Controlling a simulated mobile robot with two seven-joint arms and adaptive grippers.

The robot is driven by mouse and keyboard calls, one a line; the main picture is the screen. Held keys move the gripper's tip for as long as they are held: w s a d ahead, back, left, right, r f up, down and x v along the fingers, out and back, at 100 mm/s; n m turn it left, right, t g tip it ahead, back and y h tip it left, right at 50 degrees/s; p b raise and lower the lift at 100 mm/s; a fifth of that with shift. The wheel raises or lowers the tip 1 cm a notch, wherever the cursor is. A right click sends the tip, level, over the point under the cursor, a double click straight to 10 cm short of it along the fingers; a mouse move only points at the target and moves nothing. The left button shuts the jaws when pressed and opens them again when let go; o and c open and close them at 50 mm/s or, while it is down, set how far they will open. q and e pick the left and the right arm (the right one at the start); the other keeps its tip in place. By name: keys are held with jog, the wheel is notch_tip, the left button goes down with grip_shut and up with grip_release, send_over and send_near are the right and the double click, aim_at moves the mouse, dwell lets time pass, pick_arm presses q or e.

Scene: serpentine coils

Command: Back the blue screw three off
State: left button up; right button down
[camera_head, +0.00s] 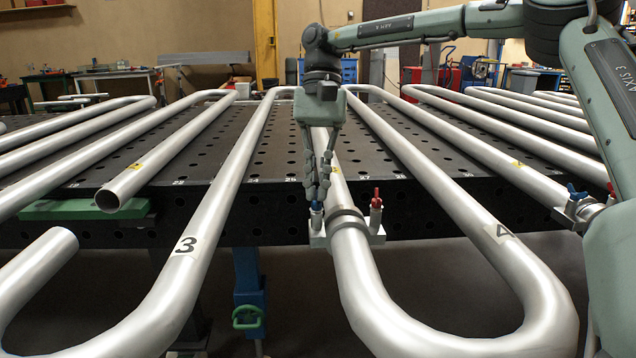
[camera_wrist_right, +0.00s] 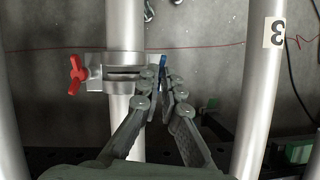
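A clamp (camera_head: 347,217) sits around the middle tube, with a blue screw (camera_head: 316,207) on its left side and a red screw (camera_head: 376,198) on its right. My right gripper (camera_head: 318,190) reaches down from above to the blue screw, its fingers close together. In the right wrist view the blue screw's handle (camera_wrist_right: 163,62) stands upright between the fingertips (camera_wrist_right: 162,76), which look shut on it. The red screw (camera_wrist_right: 76,74) is on the clamp's other side there. The fingers partly hide the blue handle. My left gripper is not in view.
Bent steel tubes lie over a dark perforated table (camera_head: 270,150). The number 3 label (camera_head: 186,245) marks the bend left of the clamp, the number 4 label (camera_head: 500,232) the one right. Another clamp (camera_head: 580,207) with a blue screw stands at right, beside my arm.

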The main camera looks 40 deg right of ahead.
jog(key=shift+s+f, duration=0.15)
jog(key=shift+f, duration=0.25)
jog(key=c, duration=1.7)
grip_release()
jog(key=shift+r, duration=0.15)
jog(key=shift+w+v, duration=0.15)
jog(key=shift+v, duration=2.9)
jog(key=shift+w+v, duration=0.15)
jog(key=shift+v, duration=2.9)
